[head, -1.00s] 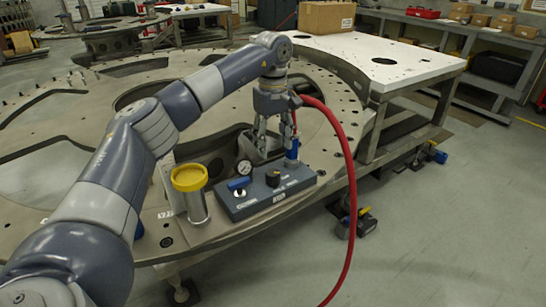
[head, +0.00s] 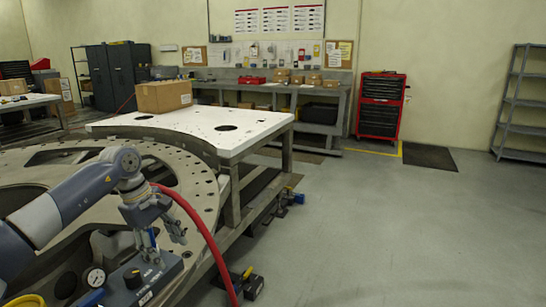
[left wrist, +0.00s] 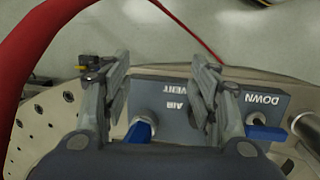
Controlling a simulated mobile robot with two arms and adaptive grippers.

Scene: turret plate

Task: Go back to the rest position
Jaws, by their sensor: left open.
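My left gripper (head: 166,242) is open, fingers pointing down, above the grey control box (head: 152,276) on the ring plate (head: 205,190). In the left wrist view its open fingers (left wrist: 160,85) stand on either side of the box's AIR VENT label, with nothing seen between the tips. A blue valve handle (left wrist: 140,132) shows near the left finger, and a blue lever (left wrist: 265,132) lies by the DOWN label. A pressure gauge (head: 95,277) and a black knob (head: 132,279) sit on the box. My right gripper is not in view.
A red hose (head: 205,235) arcs beside my left gripper toward the floor. A white table plate (head: 205,128) carries a cardboard box (head: 164,96). A yellow cap (head: 22,300) shows at the lower left edge. The floor (head: 390,230) to the right is open.

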